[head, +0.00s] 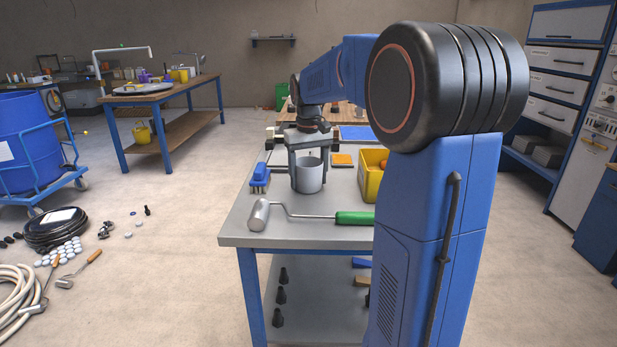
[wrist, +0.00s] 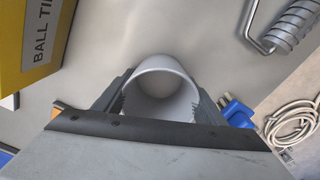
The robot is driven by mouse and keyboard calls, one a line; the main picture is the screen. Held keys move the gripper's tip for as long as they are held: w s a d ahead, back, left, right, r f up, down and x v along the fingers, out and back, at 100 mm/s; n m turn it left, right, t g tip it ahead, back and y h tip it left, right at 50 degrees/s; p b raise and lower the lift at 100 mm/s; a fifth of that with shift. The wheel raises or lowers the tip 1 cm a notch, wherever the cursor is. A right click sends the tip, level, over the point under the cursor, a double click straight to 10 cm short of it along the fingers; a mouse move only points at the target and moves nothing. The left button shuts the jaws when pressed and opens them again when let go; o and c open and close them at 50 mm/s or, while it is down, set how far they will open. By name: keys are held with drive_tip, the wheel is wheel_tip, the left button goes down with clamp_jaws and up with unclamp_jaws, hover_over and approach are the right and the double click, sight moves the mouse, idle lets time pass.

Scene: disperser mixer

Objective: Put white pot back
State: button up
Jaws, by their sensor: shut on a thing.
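The white pot (head: 309,176) is a light grey-white cylinder at the grey table's top, upright in the head view. My gripper (head: 307,160) reaches down from above with one finger on each side of it, shut on its walls. In the wrist view the open, empty-looking pot (wrist: 163,92) sits between the two fingers of my gripper (wrist: 160,98). I cannot tell whether the pot's base touches the table or hangs just above it.
A paint roller with a green handle (head: 355,218) lies in front of the pot. The table's left edge is close.

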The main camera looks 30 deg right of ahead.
drive_tip(key=shift+f, duration=0.1)
drive_tip(key=o, duration=1)
drive_tip(key=shift+o, duration=0.2)
wheel_tip(320, 180, up, 12)
idle(0.3)
